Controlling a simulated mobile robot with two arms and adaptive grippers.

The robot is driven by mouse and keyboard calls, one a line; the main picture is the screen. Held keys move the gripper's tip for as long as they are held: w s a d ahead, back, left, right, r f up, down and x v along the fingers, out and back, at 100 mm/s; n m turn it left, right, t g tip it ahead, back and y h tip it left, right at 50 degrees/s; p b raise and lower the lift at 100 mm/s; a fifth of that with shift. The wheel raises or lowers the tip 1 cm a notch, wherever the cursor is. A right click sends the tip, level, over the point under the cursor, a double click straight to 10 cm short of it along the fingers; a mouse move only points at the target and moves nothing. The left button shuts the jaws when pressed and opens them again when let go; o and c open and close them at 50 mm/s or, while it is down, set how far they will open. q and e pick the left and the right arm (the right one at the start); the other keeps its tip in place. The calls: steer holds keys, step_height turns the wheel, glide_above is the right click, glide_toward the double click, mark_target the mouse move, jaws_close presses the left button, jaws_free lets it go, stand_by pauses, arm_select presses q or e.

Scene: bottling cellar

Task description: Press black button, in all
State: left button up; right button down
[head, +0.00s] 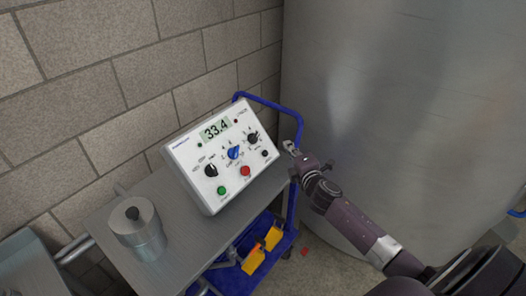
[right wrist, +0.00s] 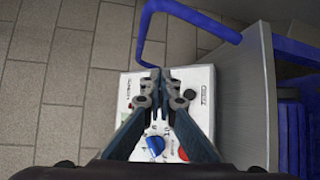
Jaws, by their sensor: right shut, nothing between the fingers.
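The white control box (head: 190,155) with a sloped face stands on the grey cart top; its display (head: 215,128) reads 33.4. The small black button (head: 264,153) is at the lower right of the face, in line with a red button (head: 245,170) and a green button (head: 221,190). My right gripper (head: 290,147) is shut and empty, just right of the box and apart from the black button. In the right wrist view the shut fingers (right wrist: 160,77) reach over the box; the black button (right wrist: 190,94) shows beside them. My left gripper is not in view.
Two black knobs and a blue knob (head: 233,152) sit above the buttons. A metal canister (head: 137,228) stands at the cart's front left. The cart's blue handle (head: 268,102) rises behind the box. A large steel tank (head: 400,90) fills the right.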

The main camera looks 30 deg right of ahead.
mark_target(265, 153)
steer(key=w+a+f+b, duration=0.2)
steer(key=w+f+b, duration=0.4)
steer(key=b, duration=0.1)
steer(key=shift+a, duration=0.25)
stand_by(1.6)
steer(key=shift+w+a+f+b, duration=0.15)
steer(key=shift+w+f+b, duration=0.1)
steer(key=shift+w+b, duration=0.05)
